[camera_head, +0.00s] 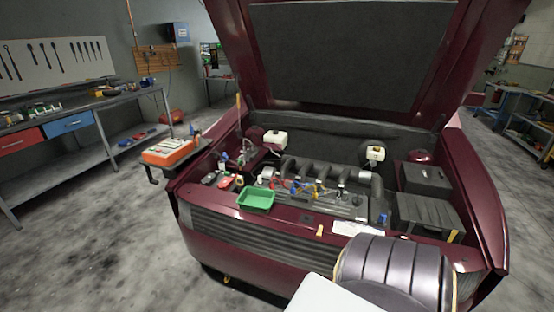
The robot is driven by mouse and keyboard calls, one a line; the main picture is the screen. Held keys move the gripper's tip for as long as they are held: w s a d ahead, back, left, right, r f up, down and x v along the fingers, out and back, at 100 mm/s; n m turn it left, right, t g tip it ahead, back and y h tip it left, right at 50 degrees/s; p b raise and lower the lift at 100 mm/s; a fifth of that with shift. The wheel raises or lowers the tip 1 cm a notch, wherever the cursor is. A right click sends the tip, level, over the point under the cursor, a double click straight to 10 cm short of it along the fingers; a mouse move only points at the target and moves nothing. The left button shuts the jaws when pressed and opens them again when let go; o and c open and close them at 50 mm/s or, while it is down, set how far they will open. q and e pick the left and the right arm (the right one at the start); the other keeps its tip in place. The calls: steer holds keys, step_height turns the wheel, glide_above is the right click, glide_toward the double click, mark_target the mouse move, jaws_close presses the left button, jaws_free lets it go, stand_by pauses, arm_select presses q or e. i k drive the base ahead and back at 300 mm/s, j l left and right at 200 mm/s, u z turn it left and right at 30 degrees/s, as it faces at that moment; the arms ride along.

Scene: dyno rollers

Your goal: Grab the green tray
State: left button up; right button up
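The green tray (256,199) is a small shallow open tray. It sits on the front edge of the dark red car's open engine bay, a little left of the picture's middle. It looks empty, and nothing covers it. Neither my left gripper nor my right gripper shows in the head view, so their place relative to the tray cannot be seen.
The car's bonnet (350,55) is raised. Several small tools and coloured items (300,188) lie just right of the tray, with more behind it. An orange box (170,151) stands on a side stand. A workbench (60,118) is at left. Grey floor (100,240) is open at front left.

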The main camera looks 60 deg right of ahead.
mark_target(255, 199)
steer(key=z, duration=1.6)
